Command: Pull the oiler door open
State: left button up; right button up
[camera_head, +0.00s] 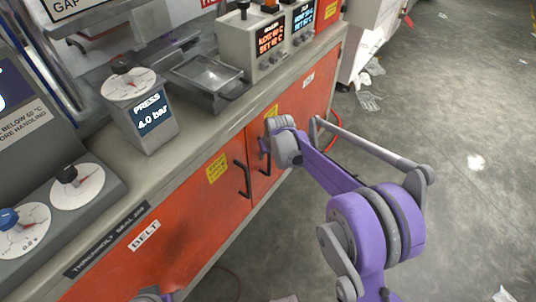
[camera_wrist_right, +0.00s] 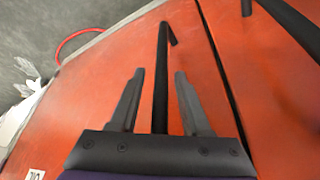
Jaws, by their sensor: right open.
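The oiler door (camera_head: 300,105) is an orange cabinet door, and it looks shut. It also fills the middle of the right wrist view (camera_wrist_right: 95,85), with a label partly visible at the lower left edge. Its black bar handle (camera_wrist_right: 161,70) runs between the two fingers of my right gripper (camera_wrist_right: 158,98). The gripper is open, with a gap visible on each side of the bar. In the head view my right gripper (camera_head: 266,148) is at the door's front, its fingers partly hidden by my wrist. My left gripper does not show.
The belt door (camera_head: 170,235), with its own black handle (camera_head: 243,180), adjoins on the left. The grey counter (camera_head: 215,125) above carries a press gauge box (camera_head: 140,110) and display units. Open grey floor (camera_head: 460,200) lies right; a red hose (camera_head: 332,130) curves near the cabinet's end.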

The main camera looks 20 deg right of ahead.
grip_shut()
dwell(1.4)
